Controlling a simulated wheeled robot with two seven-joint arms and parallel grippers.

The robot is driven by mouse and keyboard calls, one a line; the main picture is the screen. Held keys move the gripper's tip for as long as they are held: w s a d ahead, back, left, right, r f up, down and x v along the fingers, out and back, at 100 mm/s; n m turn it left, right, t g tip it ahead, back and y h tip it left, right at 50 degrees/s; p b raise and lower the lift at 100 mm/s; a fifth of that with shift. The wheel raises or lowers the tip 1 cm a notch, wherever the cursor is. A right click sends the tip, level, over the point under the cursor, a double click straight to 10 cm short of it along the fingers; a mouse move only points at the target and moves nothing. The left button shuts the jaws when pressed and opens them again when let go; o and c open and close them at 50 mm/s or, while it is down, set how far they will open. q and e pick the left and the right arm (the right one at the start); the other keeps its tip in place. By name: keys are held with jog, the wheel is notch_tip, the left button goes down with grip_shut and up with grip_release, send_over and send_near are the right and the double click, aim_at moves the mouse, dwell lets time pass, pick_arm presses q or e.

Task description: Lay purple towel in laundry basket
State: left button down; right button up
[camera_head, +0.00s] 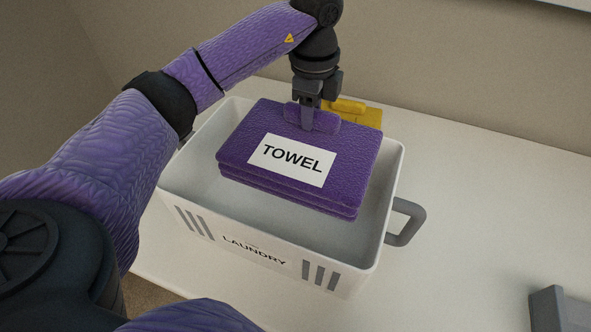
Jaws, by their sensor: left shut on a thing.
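The purple towel (345,185) is a folded stack with a white label reading TOWEL. My left gripper (308,118) comes down from above and is shut on a raised purple grip at the towel's far side. The towel is over the opening of the white laundry basket (190,212), which is marked LAUNDRY and has a grey handle on its right side. The basket's inner floor shows around the towel. I cannot tell whether the towel touches the basket's floor. My right gripper is out of view.
A yellow object (362,114) is behind the towel, near the basket's far rim, partly hidden. A grey object (560,308) stands at the lower right edge. The white surface (480,200) right of the basket is mostly clear. A wall rises behind.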

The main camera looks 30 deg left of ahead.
aim_at(307, 133)
pick_arm(q)
jog(key=f+b, duration=0.2)
jog(key=f, duration=0.1)
jog(key=f+b, duration=0.1)
jog(key=shift+s+a+f, duration=0.1)
jog(key=shift+s+f, duration=0.1)
jog(key=shift+s, duration=0.15)
notch_tip(307, 133, down, 2)
jog(key=shift+w+f+b, duration=0.1)
jog(key=shift+b, duration=0.7)
jog(key=shift+f, duration=0.25)
notch_tip(307, 133, down, 10)
jog(key=b, duration=0.4)
jog(key=shift+r, duration=0.2)
jog(key=c, duration=0.6)
grip_release()
jog(key=shift+o, duration=1)
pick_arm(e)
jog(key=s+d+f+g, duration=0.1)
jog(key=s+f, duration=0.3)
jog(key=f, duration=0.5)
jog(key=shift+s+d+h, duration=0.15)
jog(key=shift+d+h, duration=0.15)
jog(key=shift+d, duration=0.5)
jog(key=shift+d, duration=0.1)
